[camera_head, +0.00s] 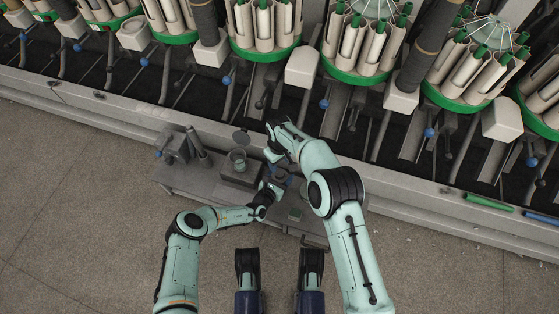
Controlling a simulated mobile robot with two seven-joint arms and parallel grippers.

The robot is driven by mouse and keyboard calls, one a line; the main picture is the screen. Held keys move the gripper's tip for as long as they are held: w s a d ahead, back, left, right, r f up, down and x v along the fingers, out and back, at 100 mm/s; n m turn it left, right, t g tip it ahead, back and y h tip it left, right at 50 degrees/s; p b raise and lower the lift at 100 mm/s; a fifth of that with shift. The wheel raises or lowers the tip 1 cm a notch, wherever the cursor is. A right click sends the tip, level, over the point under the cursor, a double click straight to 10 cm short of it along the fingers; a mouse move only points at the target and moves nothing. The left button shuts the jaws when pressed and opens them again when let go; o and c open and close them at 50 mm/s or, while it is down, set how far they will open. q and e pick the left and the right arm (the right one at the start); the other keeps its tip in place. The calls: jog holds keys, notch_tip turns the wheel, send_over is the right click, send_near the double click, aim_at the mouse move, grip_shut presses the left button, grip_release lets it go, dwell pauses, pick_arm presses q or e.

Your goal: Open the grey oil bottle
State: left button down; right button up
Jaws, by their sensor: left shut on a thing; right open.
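My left gripper (273,189) reaches over the low bench from the left and is shut on a small dark grey thing, which appears to be the grey oil bottle. The gripper covers most of it, so I cannot make out its cap or whether it is upright. My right gripper (272,152) is open, just above the left one in the picture, pointing down and left. I cannot tell whether it touches the bottle.
The grey bench (190,184) carries a dark clamp-like tool (174,150) and a box with a clear cup (237,160). The winder's green-rimmed bobbin carousels (357,77) stand behind. A green tube (488,201) lies on the ledge at right. Floor in front is largely clear.

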aim_at(279, 173)
jog(key=m, duration=0.4)
jog(key=shift+m, duration=0.3)
jog(key=m, duration=0.8)
jog(key=shift+m, duration=0.4)
jog(key=m, duration=0.8)
jog(key=shift+m, duration=0.3)
jog(key=m, duration=1.1)
jog(key=shift+f+m, duration=0.35)
jog(key=shift+m, duration=0.15)
jog(key=shift+f, duration=3.6)
